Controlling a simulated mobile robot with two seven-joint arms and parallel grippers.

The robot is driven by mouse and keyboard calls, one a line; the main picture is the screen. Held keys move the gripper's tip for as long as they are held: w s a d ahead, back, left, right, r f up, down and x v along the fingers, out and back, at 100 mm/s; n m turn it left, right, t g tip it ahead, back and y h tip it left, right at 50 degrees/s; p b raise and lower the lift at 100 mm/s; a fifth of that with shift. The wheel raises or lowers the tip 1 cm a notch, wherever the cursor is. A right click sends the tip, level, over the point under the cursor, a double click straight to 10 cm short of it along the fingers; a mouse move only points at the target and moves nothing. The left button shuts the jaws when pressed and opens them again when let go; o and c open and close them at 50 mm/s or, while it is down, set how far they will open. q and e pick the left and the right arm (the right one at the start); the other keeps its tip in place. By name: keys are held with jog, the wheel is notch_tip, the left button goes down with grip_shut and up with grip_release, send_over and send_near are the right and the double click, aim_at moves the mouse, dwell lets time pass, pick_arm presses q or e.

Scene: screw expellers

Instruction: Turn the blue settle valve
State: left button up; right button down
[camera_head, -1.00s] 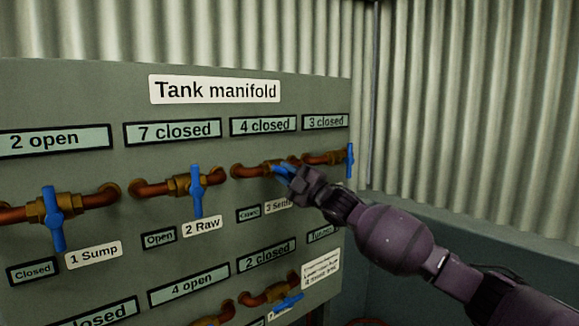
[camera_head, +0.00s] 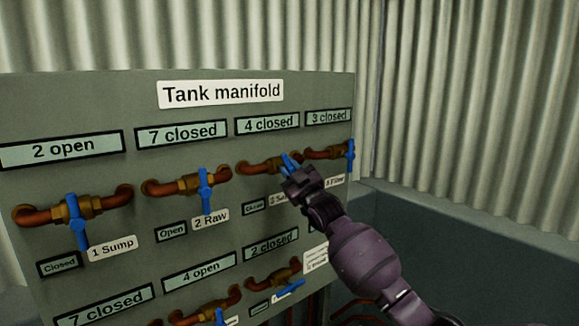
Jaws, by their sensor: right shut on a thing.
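The blue settle valve handle (camera_head: 289,162) is on a brass valve and copper pipe (camera_head: 255,168) in the upper row of the panel, under the display "4 closed" (camera_head: 267,123). My right gripper (camera_head: 293,176) is shut on this handle and hides its lower part. The label below the valve is partly covered by the gripper. My left gripper is not in view.
The grey "Tank manifold" panel (camera_head: 80,97) carries several similar blue-handled valves. The 2 Raw valve handle (camera_head: 205,190) is to the left, and another handle (camera_head: 350,155) is close on the right. Corrugated walls (camera_head: 470,100) stand behind.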

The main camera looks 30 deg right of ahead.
jog(key=shift+d+r, duration=0.15)
jog(key=shift+r, duration=0.2)
jog(key=c, duration=1.2)
grip_release()
jog(key=shift+o, duration=0.7)
jog(key=shift+f, duration=0.2)
jog(key=shift+s+f, duration=0.2)
jog(key=shift+s, duration=0.05)
jog(key=b+v, duration=0.1)
jog(key=v, duration=0.9)
jog(key=shift+s, duration=0.2)
jog(key=shift+r, duration=0.1)
